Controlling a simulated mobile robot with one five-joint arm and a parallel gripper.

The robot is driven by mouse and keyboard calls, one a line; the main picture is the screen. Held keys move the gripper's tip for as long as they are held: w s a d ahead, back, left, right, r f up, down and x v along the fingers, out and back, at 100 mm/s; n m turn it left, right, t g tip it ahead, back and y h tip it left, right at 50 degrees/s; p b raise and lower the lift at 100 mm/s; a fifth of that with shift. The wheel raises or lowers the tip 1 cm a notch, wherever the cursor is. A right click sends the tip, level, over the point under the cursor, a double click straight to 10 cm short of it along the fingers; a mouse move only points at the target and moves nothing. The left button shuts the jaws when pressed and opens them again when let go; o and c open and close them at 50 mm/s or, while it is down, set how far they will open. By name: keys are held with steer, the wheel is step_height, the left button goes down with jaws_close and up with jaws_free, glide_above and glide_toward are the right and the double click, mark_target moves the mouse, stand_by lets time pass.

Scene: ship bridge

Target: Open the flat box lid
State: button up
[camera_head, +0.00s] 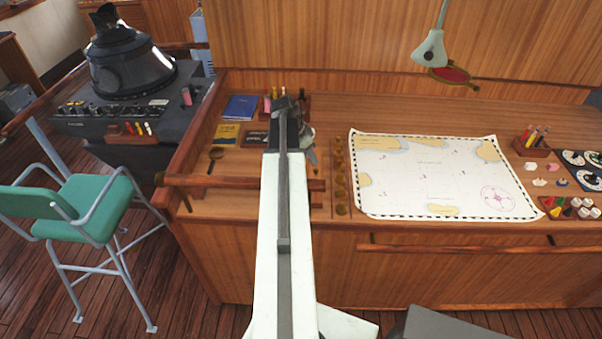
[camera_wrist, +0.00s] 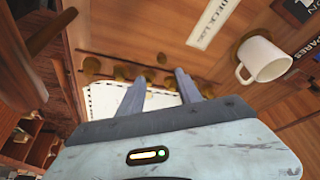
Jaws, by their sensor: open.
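My gripper (camera_wrist: 163,82) is open, with two grey fingers apart and nothing between them in the wrist view. In the head view, my arm covers most of it over the left part of the wooden desk. A wooden panel with a white "DECK LOG" label (camera_wrist: 213,22) lies beyond and right of the fingers in the wrist view. I cannot tell whether this panel is the flat box lid. No lid edge or hinge shows clearly, and my arm hides part of that desk area in the head view.
A row of brass discs (camera_head: 340,175) lies beside the chart (camera_head: 430,175). A wooden rail (camera_head: 450,249) runs along the desk front.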

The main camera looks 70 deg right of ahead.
mark_target(316, 170)
steer(key=b+x, duration=0.5)
steer(key=w+b+x, duration=0.1)
steer(key=b+x, duration=0.1)
steer(key=x, duration=0.1)
steer(key=shift+s+f+b, duration=0.1)
steer(key=shift+f+b, duration=0.2)
steer(key=shift+f, duration=0.1)
steer(key=shift+s+r, duration=0.1)
steer(key=shift+c, duration=0.2)
jaws_close()
stand_by(0.9)
